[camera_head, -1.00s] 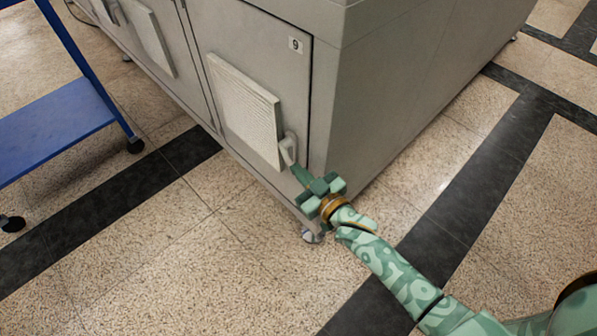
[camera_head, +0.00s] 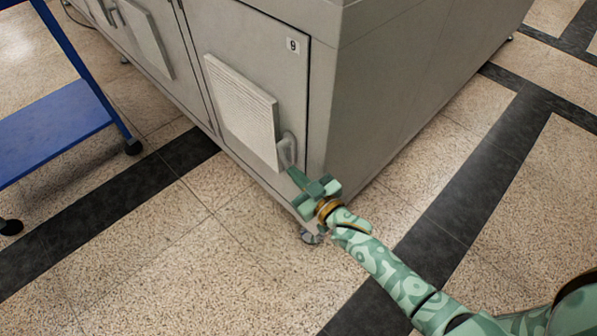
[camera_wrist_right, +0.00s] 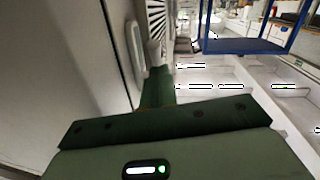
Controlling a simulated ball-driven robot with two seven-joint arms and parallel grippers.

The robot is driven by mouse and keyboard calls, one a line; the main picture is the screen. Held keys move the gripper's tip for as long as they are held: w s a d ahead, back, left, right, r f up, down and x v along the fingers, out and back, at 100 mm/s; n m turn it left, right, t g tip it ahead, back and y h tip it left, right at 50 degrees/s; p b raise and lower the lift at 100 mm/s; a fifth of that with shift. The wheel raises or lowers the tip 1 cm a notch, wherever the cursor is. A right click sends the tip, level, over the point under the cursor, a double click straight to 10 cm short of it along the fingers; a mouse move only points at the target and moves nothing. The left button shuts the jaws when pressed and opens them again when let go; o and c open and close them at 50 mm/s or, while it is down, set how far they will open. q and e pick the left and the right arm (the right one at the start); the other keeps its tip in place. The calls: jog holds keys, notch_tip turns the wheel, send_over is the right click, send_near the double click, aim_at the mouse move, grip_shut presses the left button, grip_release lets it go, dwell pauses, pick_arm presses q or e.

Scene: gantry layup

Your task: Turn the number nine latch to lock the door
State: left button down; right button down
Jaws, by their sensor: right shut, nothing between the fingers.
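The door marked 9 (camera_head: 258,65) lies flush with the grey cabinet's front. Its latch (camera_head: 287,150) is a small pale handle near the door's right edge, beside the vented panel, and looks roughly upright. In the right wrist view the latch (camera_wrist_right: 136,52) stands just beyond the fingers. My right gripper (camera_head: 293,173) is shut and empty, its fingertips just below the latch's lower end; I cannot tell whether they touch it. The gripper's green fingers (camera_wrist_right: 157,88) also show in the right wrist view. My left gripper is not in view.
The white vented panel (camera_head: 241,108) sticks out from the door, left of the latch. A blue cart (camera_head: 55,130) stands at the left. The cabinet's caster (camera_head: 311,236) is below my right gripper. The speckled floor (camera_head: 200,270) in front is clear.

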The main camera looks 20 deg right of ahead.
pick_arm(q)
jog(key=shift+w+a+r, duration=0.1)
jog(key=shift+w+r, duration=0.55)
pick_arm(e)
jog(key=w+f, duration=0.1)
jog(key=f, duration=0.1)
jog(key=shift+w+a+f, duration=0.3)
jog(key=shift+w, duration=0.1)
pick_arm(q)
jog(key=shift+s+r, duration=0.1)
